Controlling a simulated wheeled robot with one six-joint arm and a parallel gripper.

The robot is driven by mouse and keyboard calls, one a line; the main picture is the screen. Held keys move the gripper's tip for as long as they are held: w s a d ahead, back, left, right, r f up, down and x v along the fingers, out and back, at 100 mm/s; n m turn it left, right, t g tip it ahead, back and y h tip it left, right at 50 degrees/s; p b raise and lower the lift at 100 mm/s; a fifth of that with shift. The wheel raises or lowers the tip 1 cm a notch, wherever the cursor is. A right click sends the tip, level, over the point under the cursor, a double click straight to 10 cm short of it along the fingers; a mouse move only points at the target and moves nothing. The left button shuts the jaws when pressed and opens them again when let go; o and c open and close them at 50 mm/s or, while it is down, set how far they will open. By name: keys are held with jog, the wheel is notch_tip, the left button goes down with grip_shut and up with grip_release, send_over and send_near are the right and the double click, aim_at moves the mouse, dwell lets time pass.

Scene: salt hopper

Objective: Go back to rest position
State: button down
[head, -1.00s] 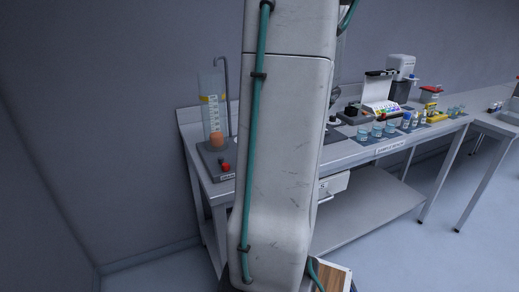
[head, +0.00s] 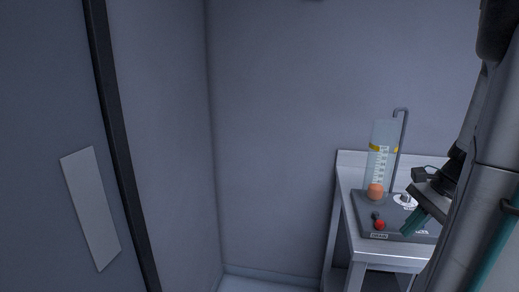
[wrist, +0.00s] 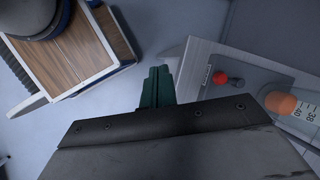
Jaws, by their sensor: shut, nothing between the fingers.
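My gripper (head: 414,222) shows at the right of the head view, at the end of my arm, with teal fingers. In the wrist view the fingers (wrist: 157,87) are together with nothing between them. In the head view the gripper appears in front of the right part of a grey stand (head: 391,226) and hides some of it. I cannot tell the exact gap between them. The stand carries a clear graduated cylinder (head: 382,148) with an orange ball-like piece (head: 375,191) at its foot, and a red knob (head: 380,225).
The stand is on a metal bench (head: 350,158) against the back wall. A bent grey pipe (head: 398,145) rises beside the cylinder. On the left is a dark-edged wall or door with a pale plate (head: 90,208). The floor between them looks clear. My arm hides the rest of the bench.

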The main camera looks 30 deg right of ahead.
jog(key=a+r+n+g+h, duration=0.1)
jog(key=a+r+n+h, duration=0.1)
jog(key=a+n, duration=0.8)
jog(key=a+r+n+h, duration=0.1)
jog(key=a+r+n, duration=0.2)
jog(key=a+n, duration=0.7)
jog(key=a, duration=0.7)
jog(key=shift+w+a+n+g+h, duration=0.15)
jog(key=shift+a+n+g+h, duration=0.15)
jog(key=shift+g+h, duration=0.1)
